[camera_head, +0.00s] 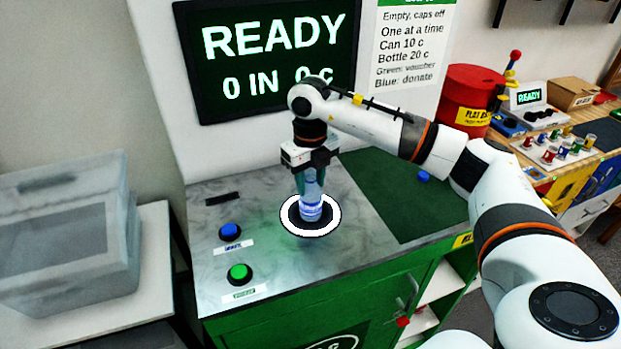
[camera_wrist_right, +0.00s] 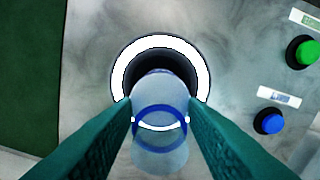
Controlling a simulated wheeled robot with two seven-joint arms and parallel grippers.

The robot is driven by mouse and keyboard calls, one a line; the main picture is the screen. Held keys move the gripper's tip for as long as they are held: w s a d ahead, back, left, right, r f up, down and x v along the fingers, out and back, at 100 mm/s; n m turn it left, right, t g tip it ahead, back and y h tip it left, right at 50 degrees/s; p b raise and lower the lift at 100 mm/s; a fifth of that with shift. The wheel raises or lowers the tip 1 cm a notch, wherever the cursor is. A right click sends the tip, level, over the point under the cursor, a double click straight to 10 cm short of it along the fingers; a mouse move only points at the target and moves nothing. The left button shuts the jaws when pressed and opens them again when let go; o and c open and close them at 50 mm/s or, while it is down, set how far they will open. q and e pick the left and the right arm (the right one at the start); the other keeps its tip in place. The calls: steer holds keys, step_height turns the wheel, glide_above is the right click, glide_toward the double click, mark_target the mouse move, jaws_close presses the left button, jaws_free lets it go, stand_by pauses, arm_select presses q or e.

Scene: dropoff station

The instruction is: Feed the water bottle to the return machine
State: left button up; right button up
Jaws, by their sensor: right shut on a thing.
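The water bottle (camera_head: 311,203) is clear with a blue label. My right gripper (camera_head: 311,178) is shut on it from above and holds it upright over the return machine's round opening. The bottle (camera_wrist_right: 160,115) also shows between the green fingers of my right gripper (camera_wrist_right: 160,125) in the right wrist view. The opening has a white ring (camera_head: 290,222) around a dark hole, and the bottle's lower end is at or over the hole; its exact depth is unclear. The machine's screen (camera_head: 275,55) reads READY, 0 IN, 0 c. My left gripper is not in view.
A blue button (camera_head: 230,232) and a green button (camera_head: 240,273) sit left of the opening on the grey top. A small blue cap-like thing (camera_head: 424,176) lies on the green mat (camera_head: 400,200). A translucent bin (camera_head: 65,235) stands at left, a red drum (camera_head: 470,95) at right.

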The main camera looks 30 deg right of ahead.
mark_target(310, 194)
steer(key=shift+f+b, duration=1.75)
steer(key=shift+f, duration=0.5)
stand_by(1.1)
steer(key=o, duration=1.6)
steer(key=shift+o, duration=0.2)
step_height(310, 194, up, 8)
steer(key=p, duration=0.5)
steer(key=shift+f, duration=0.25)
